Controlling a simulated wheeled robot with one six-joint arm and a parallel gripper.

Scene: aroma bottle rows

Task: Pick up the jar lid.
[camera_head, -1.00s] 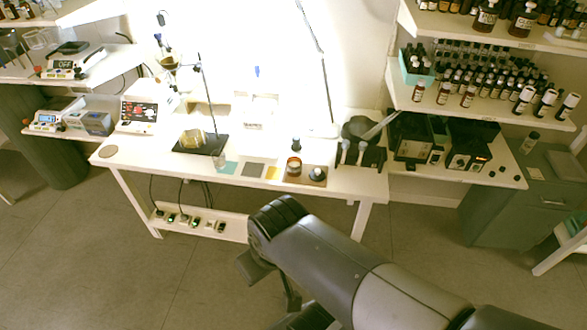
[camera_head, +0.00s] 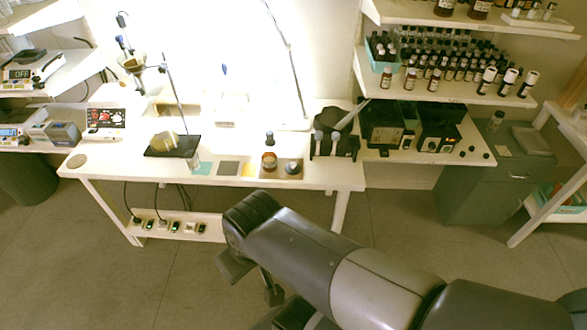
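A small amber jar (camera_head: 269,161) with a pale band stands near the front edge of the white worktable. Just right of it, a small round dark piece with a pale spot (camera_head: 293,167) sits on a brown square. It may be the jar lid, but it is too small to be sure. My grey arm reaches in from the lower right and ends in front of the table, apart from everything on it. Dark parts below the arm's end may belong to my gripper (camera_head: 254,279); whether it is open or shut does not show.
A stand with a glass vessel (camera_head: 133,64), a dark plate (camera_head: 173,146) and a dark holder with pale-topped tools (camera_head: 334,145) are on the table. A small dark bottle (camera_head: 269,138) stands behind the jar. Shelves of bottles (camera_head: 430,75) are at the right. The floor in front is clear.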

